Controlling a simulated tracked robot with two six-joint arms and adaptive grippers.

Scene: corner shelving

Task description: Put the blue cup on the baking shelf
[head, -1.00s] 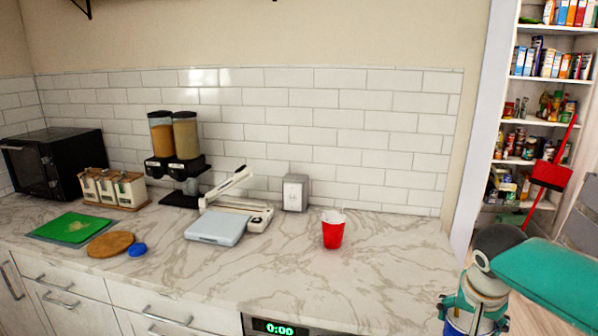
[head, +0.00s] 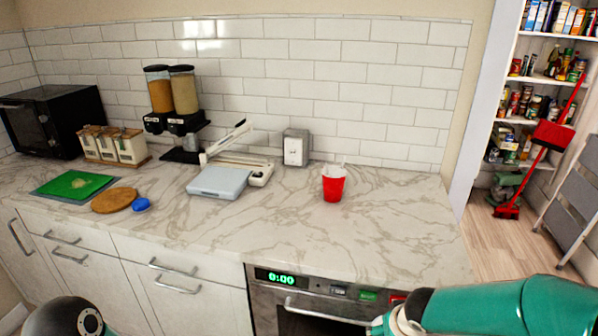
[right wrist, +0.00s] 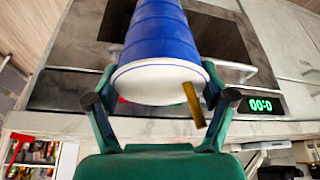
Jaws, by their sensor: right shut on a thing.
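In the right wrist view, my right gripper (right wrist: 158,98) is shut on the blue cup (right wrist: 160,40), with one green finger on each side. The cup has ridged blue sides, and its white end faces the camera. Shelving (head: 553,33) stands at the far right of the head view, filled with boxes, jars and cans. I cannot tell which shelf is the baking shelf. My left gripper is out of view; only an arm joint shows at the lower left.
A red cup (head: 333,184) stands on the marble counter (head: 390,225), near a scale (head: 218,182) and a napkin holder (head: 296,148). An oven (head: 325,296) is below. A red broom (head: 551,136) and grey folding steps (head: 577,190) stand by the shelving, with bare floor between.

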